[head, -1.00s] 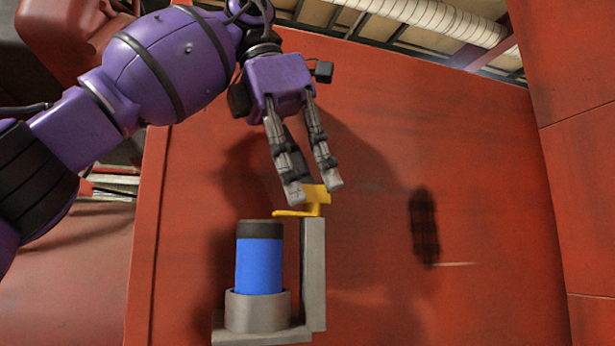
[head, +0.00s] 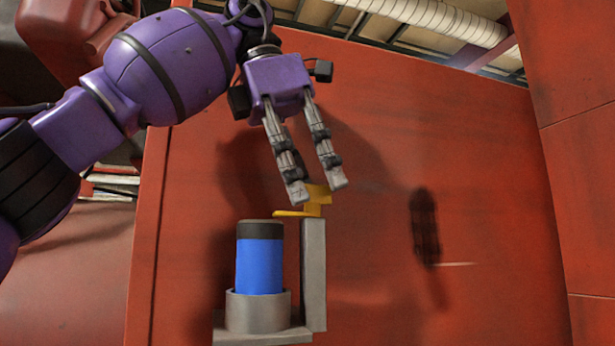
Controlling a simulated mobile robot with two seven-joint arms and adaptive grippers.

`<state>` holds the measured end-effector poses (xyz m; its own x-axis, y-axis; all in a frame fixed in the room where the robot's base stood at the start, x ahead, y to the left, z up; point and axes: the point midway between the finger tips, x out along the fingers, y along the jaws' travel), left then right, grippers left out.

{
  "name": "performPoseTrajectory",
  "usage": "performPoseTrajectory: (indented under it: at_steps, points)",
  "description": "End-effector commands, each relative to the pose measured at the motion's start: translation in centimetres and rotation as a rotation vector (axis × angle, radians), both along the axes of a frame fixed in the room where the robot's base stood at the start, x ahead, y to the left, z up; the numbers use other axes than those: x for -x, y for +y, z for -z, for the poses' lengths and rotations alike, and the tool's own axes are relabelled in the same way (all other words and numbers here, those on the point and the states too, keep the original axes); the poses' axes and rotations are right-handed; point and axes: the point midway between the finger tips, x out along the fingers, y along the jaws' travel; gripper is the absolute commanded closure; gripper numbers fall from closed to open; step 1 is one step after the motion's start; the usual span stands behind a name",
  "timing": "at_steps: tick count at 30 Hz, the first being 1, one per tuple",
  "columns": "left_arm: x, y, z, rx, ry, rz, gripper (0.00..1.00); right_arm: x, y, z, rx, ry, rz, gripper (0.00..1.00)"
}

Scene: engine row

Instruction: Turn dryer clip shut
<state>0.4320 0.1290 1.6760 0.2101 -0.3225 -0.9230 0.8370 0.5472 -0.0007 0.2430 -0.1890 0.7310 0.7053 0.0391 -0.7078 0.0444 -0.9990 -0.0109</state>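The yellow dryer clip (head: 315,206) sits on top of a grey upright post (head: 314,275). Its flat arm reaches left over the edge of the black cap of the blue dryer cylinder (head: 259,265), which stands upright in a grey round cup (head: 257,312). My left gripper (head: 319,192) comes down from above with its two fingers apart, at the raised yellow part of the clip. The fingertips partly hide the clip; I cannot tell whether they touch it. My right gripper does not show.
A large red wall panel (head: 430,160) stands behind the dryer, with a dark shadow on it at the right. Another red panel (head: 580,150) closes off the right side. The room right of the post is clear.

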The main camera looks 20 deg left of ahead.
Motion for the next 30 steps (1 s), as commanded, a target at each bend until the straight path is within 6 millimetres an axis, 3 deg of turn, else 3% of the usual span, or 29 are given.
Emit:
performPoseTrajectory:
  at_steps: [7, 16, 24, 30]
  points:
    - [0.1, 0.1, -0.5, -0.001, 0.000, -0.001, 0.74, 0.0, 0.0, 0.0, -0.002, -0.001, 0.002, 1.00]
    - [0.7, 1.0, -3.0, 0.000, -0.004, -0.004, 0.74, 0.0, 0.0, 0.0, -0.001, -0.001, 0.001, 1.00]
    - [4.5, 6.8, -2.9, 0.001, -0.004, -0.002, 0.74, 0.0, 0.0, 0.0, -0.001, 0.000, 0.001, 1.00]
    - [6.2, 9.3, -2.9, -0.002, -0.002, -0.001, 0.74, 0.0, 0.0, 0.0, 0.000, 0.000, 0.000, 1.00]
